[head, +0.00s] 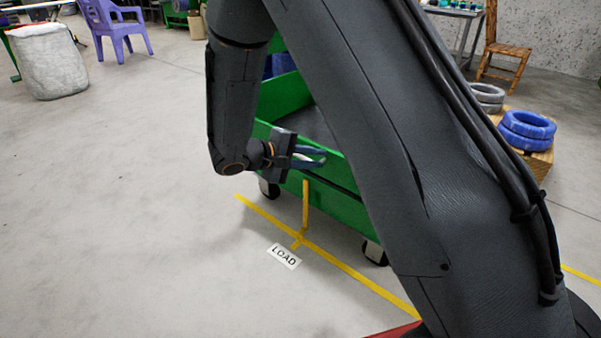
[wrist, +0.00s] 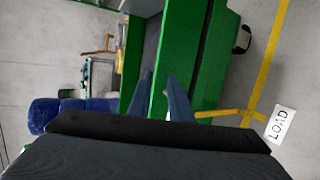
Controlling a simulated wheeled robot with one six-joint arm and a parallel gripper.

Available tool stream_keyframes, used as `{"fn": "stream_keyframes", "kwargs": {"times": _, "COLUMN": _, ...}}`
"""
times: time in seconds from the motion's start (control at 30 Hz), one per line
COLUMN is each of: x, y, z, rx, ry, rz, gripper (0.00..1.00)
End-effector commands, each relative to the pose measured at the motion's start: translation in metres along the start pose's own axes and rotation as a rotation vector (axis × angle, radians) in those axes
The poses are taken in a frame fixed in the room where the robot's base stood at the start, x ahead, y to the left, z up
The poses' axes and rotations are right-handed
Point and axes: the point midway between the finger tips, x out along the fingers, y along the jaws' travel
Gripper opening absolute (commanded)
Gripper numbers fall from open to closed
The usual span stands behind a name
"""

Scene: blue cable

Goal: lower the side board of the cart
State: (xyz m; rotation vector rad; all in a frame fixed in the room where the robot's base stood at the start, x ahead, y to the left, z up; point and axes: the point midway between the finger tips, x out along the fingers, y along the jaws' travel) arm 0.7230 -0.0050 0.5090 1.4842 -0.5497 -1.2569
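The green cart (head: 335,210) stands in the middle of the head view, partly hidden behind my arm. Its near side board (head: 341,173) appears upright, with a dark seam between it and the lower green frame. The side board (wrist: 187,55) also shows in the wrist view, with the cart's grey bed to its left. My gripper (head: 316,157) is at the board's top edge, its two blue fingers apart. In the wrist view, the fingers (wrist: 161,98) reach toward the board's edge, with green visible between them. Whether they touch it cannot be told.
Yellow floor lines and a LOAD sign (head: 284,256) lie in front of the cart. Blue rings (head: 527,128) and grey rings (head: 487,95) sit at the right. A wooden chair (head: 507,55), a purple chair (head: 117,25) and a grey sack (head: 47,60) stand farther back. The floor at left is clear.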

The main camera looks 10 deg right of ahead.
Motion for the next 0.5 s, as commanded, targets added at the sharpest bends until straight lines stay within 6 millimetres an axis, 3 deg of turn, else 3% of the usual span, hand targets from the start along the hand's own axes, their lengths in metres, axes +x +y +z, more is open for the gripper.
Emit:
{"fn": "stream_keyframes", "kwargs": {"times": 0.03, "x": 0.007, "y": -0.019, "z": -0.022, "rx": 0.001, "ry": 0.033, "rz": 0.039, "gripper": 0.18}}
{"fn": "stream_keyframes", "kwargs": {"times": 0.2, "x": 0.009, "y": -0.044, "z": -0.075, "rx": 0.028, "ry": 0.136, "rz": 0.153, "gripper": 0.18}}
{"fn": "stream_keyframes", "kwargs": {"times": 0.33, "x": 0.007, "y": -0.055, "z": -0.1, "rx": 0.045, "ry": 0.192, "rz": 0.205, "gripper": 0.18}}
{"fn": "stream_keyframes", "kwargs": {"times": 0.5, "x": 0.007, "y": -0.059, "z": -0.112, "rx": 0.056, "ry": 0.221, "rz": 0.231, "gripper": 0.18}}
